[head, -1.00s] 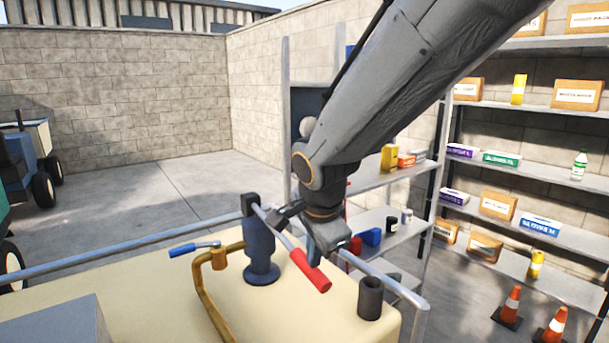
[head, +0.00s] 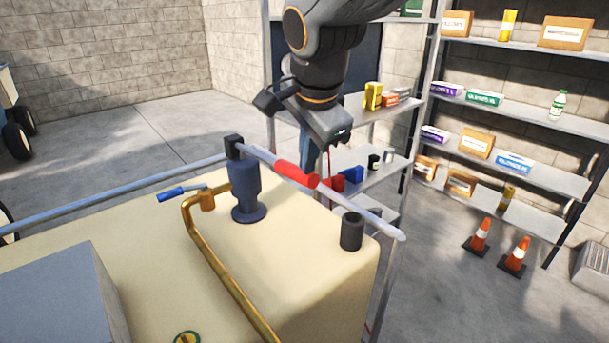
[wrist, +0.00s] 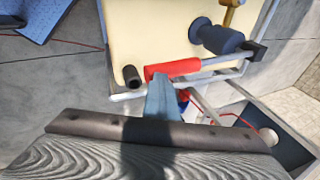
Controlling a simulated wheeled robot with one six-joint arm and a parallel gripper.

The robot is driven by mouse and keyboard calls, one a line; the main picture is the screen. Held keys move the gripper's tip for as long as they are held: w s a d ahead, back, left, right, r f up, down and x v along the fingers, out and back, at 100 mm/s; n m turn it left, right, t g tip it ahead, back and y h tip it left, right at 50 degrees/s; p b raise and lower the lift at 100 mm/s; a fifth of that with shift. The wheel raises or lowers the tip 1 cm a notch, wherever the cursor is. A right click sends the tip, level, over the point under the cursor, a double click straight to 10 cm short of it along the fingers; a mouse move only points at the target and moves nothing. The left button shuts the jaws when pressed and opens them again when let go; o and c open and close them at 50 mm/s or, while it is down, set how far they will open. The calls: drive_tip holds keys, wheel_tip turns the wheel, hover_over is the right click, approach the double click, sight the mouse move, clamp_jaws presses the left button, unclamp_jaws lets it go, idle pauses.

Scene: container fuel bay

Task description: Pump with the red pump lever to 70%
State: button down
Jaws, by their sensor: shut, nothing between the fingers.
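The red pump lever (head: 297,174) has a red grip on a grey rod. The rod runs from a dark head on the dark blue pump (head: 247,190), which stands on a cream tank (head: 290,260). The lever slopes slightly down to the right. My gripper (head: 308,162) is shut and empty, its fingers pointing down just behind the free end of the red grip. In the wrist view the shut fingers (wrist: 158,84) overlap the end of the red grip (wrist: 178,68). I cannot tell whether they touch it. No percentage readout is visible.
A grey rail runs along the tank's far edge. A yellow bent pipe (head: 225,265), a blue-handled valve (head: 180,192) and a black tube (head: 352,231) are on the tank. Shelves (head: 480,105) with boxes stand behind. Traffic cones (head: 515,255) are on the floor at right.

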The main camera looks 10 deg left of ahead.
drive_tip(key=shift+v, duration=1.6)
drive_tip(key=shift+s, duration=0.1)
drive_tip(key=shift+s+f, duration=0.1)
